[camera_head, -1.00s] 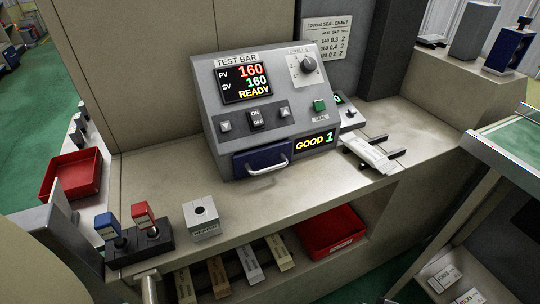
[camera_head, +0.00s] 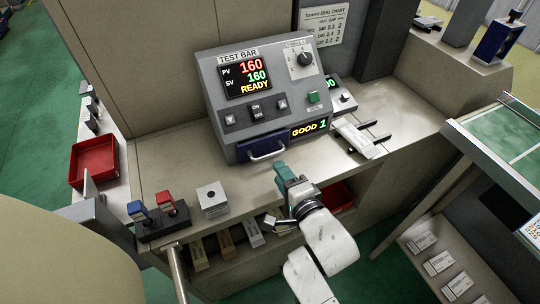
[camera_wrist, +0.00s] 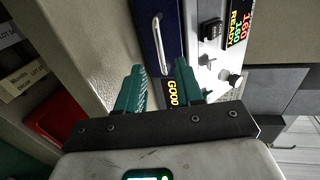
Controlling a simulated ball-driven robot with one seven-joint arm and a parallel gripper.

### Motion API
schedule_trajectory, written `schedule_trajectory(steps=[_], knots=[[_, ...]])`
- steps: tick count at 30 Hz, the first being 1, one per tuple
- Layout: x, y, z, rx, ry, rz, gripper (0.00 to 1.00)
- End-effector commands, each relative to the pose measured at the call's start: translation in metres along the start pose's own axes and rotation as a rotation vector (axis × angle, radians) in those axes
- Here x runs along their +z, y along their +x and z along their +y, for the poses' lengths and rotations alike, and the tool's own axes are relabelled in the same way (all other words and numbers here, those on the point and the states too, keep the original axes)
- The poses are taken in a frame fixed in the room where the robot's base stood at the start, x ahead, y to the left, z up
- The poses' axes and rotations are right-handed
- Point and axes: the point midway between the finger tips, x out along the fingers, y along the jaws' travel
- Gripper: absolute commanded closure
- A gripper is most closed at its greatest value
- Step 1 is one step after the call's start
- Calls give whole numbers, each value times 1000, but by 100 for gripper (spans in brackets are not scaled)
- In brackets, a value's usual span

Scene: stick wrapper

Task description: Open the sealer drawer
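The sealer (camera_head: 215,85) is a grey machine on the counter with a lit "160 READY" display. Its dark blue drawer (camera_head: 245,150) is at the lower front and looks shut. A silver bar handle (camera_head: 268,154) runs across the drawer front. In the wrist view the handle (camera_wrist: 160,43) stands upright on the blue drawer (camera_wrist: 174,30), just beyond my fingertips. My gripper (camera_head: 285,173), with teal fingers, is in front of and below the drawer. In the wrist view my gripper (camera_wrist: 160,68) is open, with nothing between its fingers and the handle roughly in line with the gap.
A small grey box (camera_head: 212,197) and a stand with blue and red handles (camera_head: 162,217) are on the counter to the left. A pale packet (camera_head: 358,138) lies right of the sealer. A red bin (camera_head: 341,194) and several strips sit on the shelf below.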

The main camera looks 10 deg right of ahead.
Motion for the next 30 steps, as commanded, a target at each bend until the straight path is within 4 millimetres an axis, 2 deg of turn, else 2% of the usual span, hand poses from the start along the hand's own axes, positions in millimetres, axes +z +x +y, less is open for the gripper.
schedule_trajectory(steps=[6,12,18,26,30], knots=[[0,41,-2,0,0,0,64],[0,65,-1,1,-1,0,64],[0,75,0,1,-2,0,64],[0,76,0,1,-2,0,64],[0,75,0,1,-2,0,77]])
